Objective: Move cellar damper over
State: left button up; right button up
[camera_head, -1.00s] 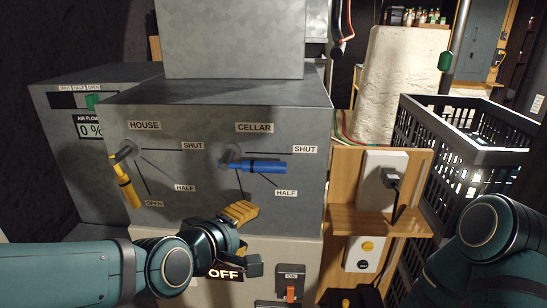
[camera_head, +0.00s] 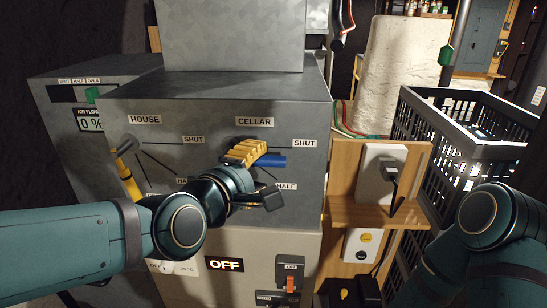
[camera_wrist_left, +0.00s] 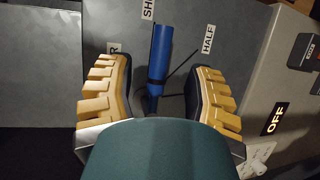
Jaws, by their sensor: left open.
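The cellar damper's blue handle (camera_head: 272,161) sticks out to the right from its pivot on the grey panel, below the CELLAR label (camera_head: 254,121). It points close to the SHUT mark (camera_head: 304,143), slightly toward HALF (camera_head: 286,186). My left gripper (camera_head: 257,177) is open at the handle, its yellow-padded finger covering the pivot end in the head view. In the left wrist view the blue handle (camera_wrist_left: 160,52) stands between the spread fingers of my left gripper (camera_wrist_left: 160,84), with gaps on both sides. My right gripper is out of the picture.
The yellow house damper handle (camera_head: 127,175) points down at the left. A box with an air flow readout (camera_head: 90,120) of 0 % stands farther left. A wooden shelf (camera_head: 375,212) with plugs and a black crate (camera_head: 465,130) are on the right.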

aim_at(274, 158)
pick_arm(q)
jog(key=shift+p+x, duration=0.3)
jog(key=shift+x, duration=3.1)
jog(key=shift+o, duration=0.3)
grip_shut()
jog(key=shift+w, duration=0.1)
jog(key=shift+d, duration=0.1)
